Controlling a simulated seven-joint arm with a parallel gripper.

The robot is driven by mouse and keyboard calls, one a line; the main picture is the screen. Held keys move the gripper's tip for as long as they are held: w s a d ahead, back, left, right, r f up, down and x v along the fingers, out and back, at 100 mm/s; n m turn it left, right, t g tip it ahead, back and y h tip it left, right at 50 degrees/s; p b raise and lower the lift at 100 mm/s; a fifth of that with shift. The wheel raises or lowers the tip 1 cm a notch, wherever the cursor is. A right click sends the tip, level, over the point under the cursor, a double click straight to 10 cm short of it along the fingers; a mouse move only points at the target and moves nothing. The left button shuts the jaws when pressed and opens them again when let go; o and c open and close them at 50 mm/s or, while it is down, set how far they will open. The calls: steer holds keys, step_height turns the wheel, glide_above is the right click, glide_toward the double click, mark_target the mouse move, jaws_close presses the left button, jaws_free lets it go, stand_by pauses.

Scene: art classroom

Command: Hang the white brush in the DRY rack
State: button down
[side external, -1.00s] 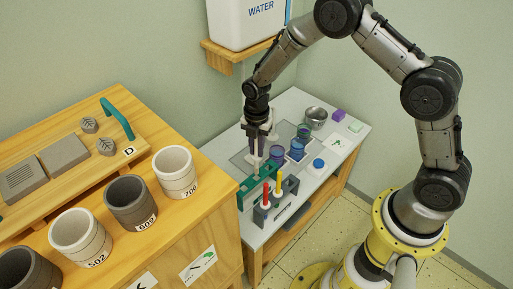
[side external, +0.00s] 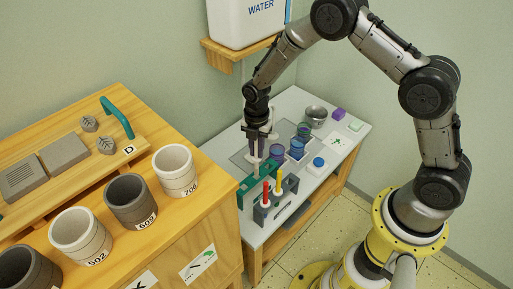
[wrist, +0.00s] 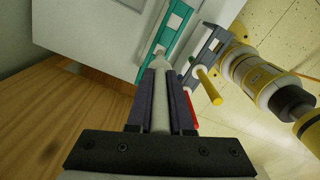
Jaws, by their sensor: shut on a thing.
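My gripper (side external: 258,136) is shut on the white brush (side external: 257,149) and holds it upright over the green rack (side external: 245,188). In the wrist view the brush (wrist: 160,108) lies between the two dark fingers, and its far end overlaps the green rack (wrist: 167,38). I cannot tell whether the brush touches that rack. A grey-blue rack (side external: 261,214) stands beside it, holding a red brush (side external: 266,190) and a yellow brush (side external: 279,182). The DRY lettering is not readable on either rack.
Blue-tinted jars (side external: 297,149), a metal bowl (side external: 316,115) and a blue-capped pot (side external: 317,163) stand farther back on the white table (side external: 308,190). A wooden cabinet with several cups, one white (side external: 175,172), is close on the left.

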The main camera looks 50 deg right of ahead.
mark_target(256, 167)
steer(key=shift+f, duration=4.3)
steer(key=c, duration=0.7)
jaws_free()
steer(key=shift+c, duration=0.2)
steer(key=shift+o, duration=0.2)
steer(key=o, duration=0.5)
